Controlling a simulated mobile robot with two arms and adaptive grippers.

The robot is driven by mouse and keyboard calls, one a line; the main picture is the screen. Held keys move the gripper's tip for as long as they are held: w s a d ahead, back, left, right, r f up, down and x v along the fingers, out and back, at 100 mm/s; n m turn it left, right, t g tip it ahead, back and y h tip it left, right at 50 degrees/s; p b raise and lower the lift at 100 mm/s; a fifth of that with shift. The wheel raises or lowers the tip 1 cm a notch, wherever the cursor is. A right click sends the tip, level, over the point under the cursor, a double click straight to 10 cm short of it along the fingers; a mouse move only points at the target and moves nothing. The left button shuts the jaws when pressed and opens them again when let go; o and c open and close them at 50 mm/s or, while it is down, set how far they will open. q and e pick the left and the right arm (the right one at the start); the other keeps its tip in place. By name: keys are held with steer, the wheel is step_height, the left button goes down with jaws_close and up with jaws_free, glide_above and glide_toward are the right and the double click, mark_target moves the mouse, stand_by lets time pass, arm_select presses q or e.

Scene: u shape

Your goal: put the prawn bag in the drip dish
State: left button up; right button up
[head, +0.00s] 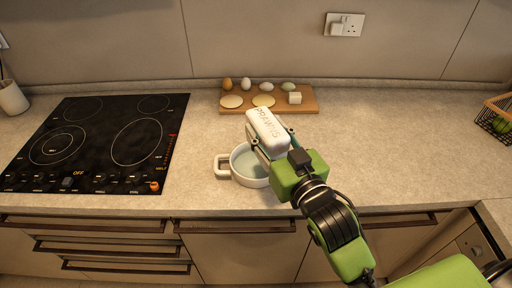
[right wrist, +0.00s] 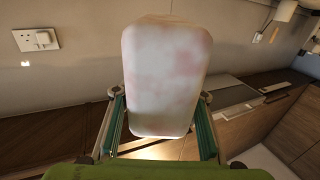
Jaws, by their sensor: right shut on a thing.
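The prawn bag (head: 265,128) is a white block with rounded edges and "PRAWNS" printed on it. In the right wrist view the prawn bag (right wrist: 163,75) shows pinkish blotches and fills the space between the fingers. My right gripper (head: 272,143) is shut on it and holds it tilted above the right part of the drip dish. My left gripper is in neither view.
A wooden board (head: 308,102) with eggs, flat pale rounds and a white cube lies behind the dish. A black cooktop (head: 95,143) is on the left, and a wire basket (head: 497,120) with green items stands far right. The counter right of my arm is clear.

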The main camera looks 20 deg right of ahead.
steer(key=w+f, duration=0.2)
steer(key=w, duration=0.1)
steer(key=w+f, duration=0.3)
steer(key=shift+w+f+p, duration=0.2)
steer(key=shift+w+p, duration=0.1)
steer(key=shift+p, duration=0.05)
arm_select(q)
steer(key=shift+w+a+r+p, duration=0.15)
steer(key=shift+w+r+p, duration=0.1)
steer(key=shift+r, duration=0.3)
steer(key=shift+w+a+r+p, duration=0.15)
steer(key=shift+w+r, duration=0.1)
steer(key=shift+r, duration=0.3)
arm_select(e)
steer(key=f, duration=0.4)
steer(key=shift+w+a+f, duration=0.1)
steer(key=shift+w, duration=0.3)
steer(key=shift+f+b, duration=0.35)
steer(key=shift+f, duration=0.25)
steer(key=o, duration=1.5)
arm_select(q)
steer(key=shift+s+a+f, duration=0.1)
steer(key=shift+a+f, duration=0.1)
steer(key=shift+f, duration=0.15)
arm_select(e)
steer(key=shift+o, duration=0.2)
